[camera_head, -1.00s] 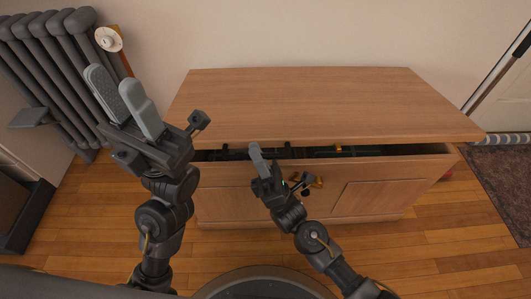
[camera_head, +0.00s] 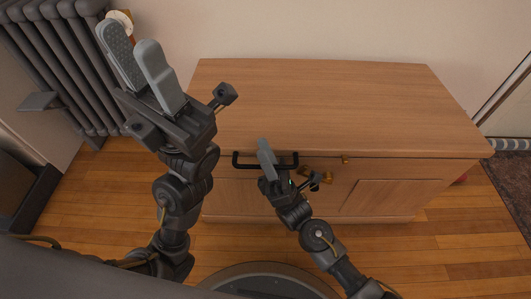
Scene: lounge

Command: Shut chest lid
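The wooden chest (camera_head: 385,198) stands against the wall. Its lid (camera_head: 340,105) lies level, with only a thin seam above the front and no open gap visible. A black bar handle (camera_head: 243,165) is on the upper front. My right gripper (camera_head: 264,147) is in front of the chest, overlapping the handle; its fingers look like one piece from this angle, and I cannot tell whether it touches. My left gripper (camera_head: 128,34) is raised to the left of the chest, its two fingers apart and empty.
A grey radiator (camera_head: 70,60) stands at the left by the wall. A dark patterned rug (camera_head: 512,185) and a door lie at the right. Wooden floor (camera_head: 430,258) is clear in front of the chest.

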